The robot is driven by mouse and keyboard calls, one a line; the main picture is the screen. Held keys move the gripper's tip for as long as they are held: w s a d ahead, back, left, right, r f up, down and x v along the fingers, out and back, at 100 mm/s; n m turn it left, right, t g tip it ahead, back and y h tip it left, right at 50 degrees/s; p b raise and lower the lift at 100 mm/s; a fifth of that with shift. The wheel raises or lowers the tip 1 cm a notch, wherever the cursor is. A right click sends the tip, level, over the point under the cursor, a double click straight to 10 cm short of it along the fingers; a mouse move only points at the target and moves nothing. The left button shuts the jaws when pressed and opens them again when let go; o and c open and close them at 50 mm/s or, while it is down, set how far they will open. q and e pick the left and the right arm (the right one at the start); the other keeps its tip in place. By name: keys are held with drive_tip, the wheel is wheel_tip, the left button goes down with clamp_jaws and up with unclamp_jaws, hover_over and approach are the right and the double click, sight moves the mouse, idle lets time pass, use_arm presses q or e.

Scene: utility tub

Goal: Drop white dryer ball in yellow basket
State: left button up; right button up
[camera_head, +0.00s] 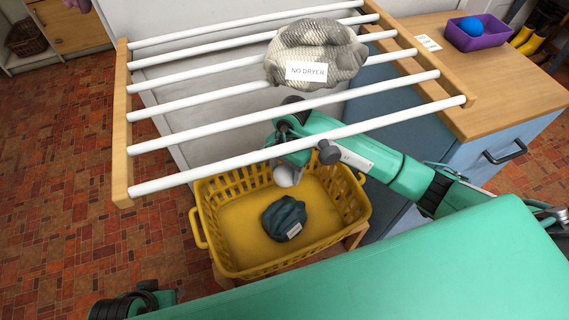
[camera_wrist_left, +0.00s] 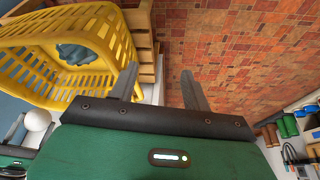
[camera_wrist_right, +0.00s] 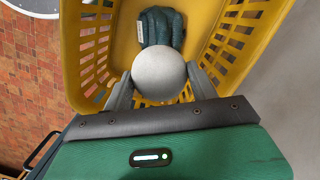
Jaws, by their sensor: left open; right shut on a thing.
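The white dryer ball (camera_wrist_right: 159,73) is held between the fingers of my right gripper (camera_wrist_right: 157,85). In the head view the ball (camera_head: 287,175) shows under my right arm, over the back part of the yellow basket (camera_head: 213,262). It also shows in the left wrist view (camera_wrist_left: 37,119). The basket holds a dark teal bundle (camera_head: 284,218) with a white tag, apart from the ball in the picture. My left gripper (camera_wrist_left: 160,88) is open and empty, beside the basket; in the head view only part of the left arm shows at the bottom left.
A drying rack (camera_head: 121,130) with white bars hangs above the basket. A grey mesh bundle (camera_head: 315,48) labelled "NO DRYER" lies on it. A purple tray (camera_head: 478,40) with a blue ball (camera_head: 471,26) stands on the wooden counter (camera_head: 515,95). Open brick floor lies left.

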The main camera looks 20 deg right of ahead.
sight(285, 177)
wheel_tip(285, 177, down, 3)
drive_tip(key=shift+r+b, duration=0.1)
drive_tip(key=shift+b, duration=0.45)
use_arm(q)
drive_tip(key=shift+w+d+f+t+h, duration=0.1)
drive_tip(key=shift+w+d+t+h, duration=0.2)
drive_tip(key=shift+w+d+t, duration=0.35)
drive_tip(key=shift+w+d+f+t+h, duration=0.1)
drive_tip(key=shift+w+d+t+h, duration=0.35)
drive_tip(key=shift+d, duration=0.4)
use_arm(e)
drive_tip(key=shift+f, duration=0.35)
drive_tip(key=o, duration=1)
